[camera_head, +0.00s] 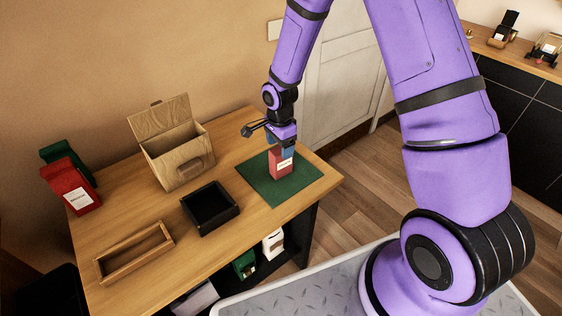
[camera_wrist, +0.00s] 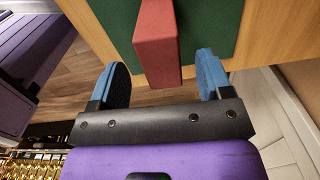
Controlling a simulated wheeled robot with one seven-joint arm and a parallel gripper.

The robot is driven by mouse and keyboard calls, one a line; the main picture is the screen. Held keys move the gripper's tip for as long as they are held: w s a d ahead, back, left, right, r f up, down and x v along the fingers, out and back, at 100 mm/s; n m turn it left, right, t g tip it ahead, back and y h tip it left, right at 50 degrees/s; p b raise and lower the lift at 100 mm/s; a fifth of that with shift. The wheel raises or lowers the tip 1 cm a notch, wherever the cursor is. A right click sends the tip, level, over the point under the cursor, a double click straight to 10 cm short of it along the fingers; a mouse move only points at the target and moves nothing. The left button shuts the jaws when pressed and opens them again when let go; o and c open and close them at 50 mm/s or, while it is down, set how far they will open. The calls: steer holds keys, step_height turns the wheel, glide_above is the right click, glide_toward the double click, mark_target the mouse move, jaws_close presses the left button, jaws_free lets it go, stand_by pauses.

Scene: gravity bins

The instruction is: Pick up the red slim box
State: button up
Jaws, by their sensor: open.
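The red slim box (camera_head: 279,164) stands upright on a green mat (camera_head: 256,189) at the right part of the wooden table. It has a pale label on its front. In the wrist view the red box (camera_wrist: 157,42) lies between and just beyond the two blue fingertips of my gripper (camera_wrist: 163,72). The fingers are spread apart, with a gap on each side of the box. In the head view my gripper (camera_head: 285,146) is right over the box's top and partly hides it.
A black tray (camera_head: 210,211), an open wooden box (camera_head: 182,160) and a shallow wooden frame (camera_head: 137,252) stand left of the mat. A larger red package (camera_head: 72,186) and a green one (camera_head: 58,149) stand at the far left. The table's right edge is close to the mat.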

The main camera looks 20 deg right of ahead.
mark_target(281, 161)
steer(key=shift+w+d+f, duration=0.1)
steer(key=shift+f, duration=1.2)
steer(key=shift+d+f, duration=0.1)
steer(key=shift+f, duration=1.2)
steer(key=shift+c, duration=0.4)
steer(key=c, duration=1)
